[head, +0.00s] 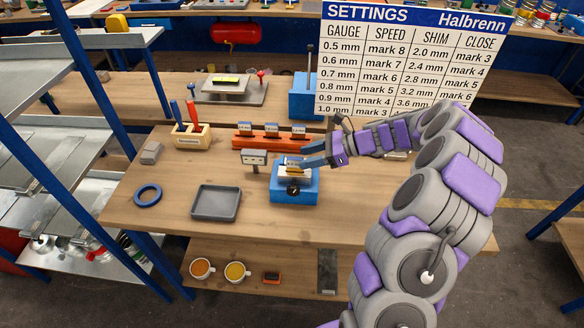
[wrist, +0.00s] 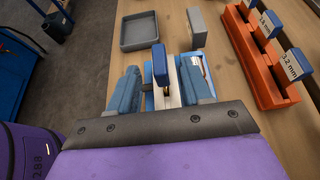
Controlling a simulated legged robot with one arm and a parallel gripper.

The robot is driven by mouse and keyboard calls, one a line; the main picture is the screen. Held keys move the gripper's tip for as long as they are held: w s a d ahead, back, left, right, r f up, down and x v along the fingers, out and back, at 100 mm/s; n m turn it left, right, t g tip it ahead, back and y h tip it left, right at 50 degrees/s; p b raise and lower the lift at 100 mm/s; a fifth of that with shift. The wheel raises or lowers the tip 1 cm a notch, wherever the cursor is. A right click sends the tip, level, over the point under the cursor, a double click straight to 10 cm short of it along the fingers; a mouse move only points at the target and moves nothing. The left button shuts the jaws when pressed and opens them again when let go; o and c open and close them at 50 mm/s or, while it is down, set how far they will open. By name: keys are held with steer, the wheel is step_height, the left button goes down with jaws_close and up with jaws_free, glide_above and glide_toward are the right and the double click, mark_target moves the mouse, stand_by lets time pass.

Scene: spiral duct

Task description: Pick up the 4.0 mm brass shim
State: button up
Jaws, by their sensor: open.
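A shim with a blue tab (wrist: 160,65) stands in the small blue fixture (head: 293,190) on the bench. A little brass shows below the tab in the wrist view and on top of the fixture in the head view (head: 293,169). I cannot read its size. My gripper (wrist: 160,80) is open, with one blue finger on each side of the tab. I see gaps between the fingers and the tab. In the head view my gripper (head: 310,156) is at the fixture's top. An orange rack (head: 262,141) behind holds three tagged shims; one tag reads 3.2 mm (wrist: 291,66).
A grey tray (head: 216,219), a blue ring (head: 147,195) and a small sign (head: 254,158) are near the fixture. A tool holder (head: 191,137) stands behind left. A settings board (head: 400,62) rises behind my arm. The bench's front is clear.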

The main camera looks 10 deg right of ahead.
mark_target(295, 166)
steer(key=shift+w+d+f, duration=0.1)
steer(key=shift+d+f, duration=0.15)
steer(key=shift+d, duration=0.1)
steer(key=b+x, duration=0.2)
steer(key=x, duration=0.3)
steer(key=shift+a+r, duration=0.1)
steer(key=shift+a, duration=0.5)
steer(key=shift+d, duration=0.65)
steer(key=c, duration=0.3)
steer(key=shift+d, duration=0.2)
steer(key=c, duration=0.3)
steer(key=shift+a, duration=0.45)
jaws_close()
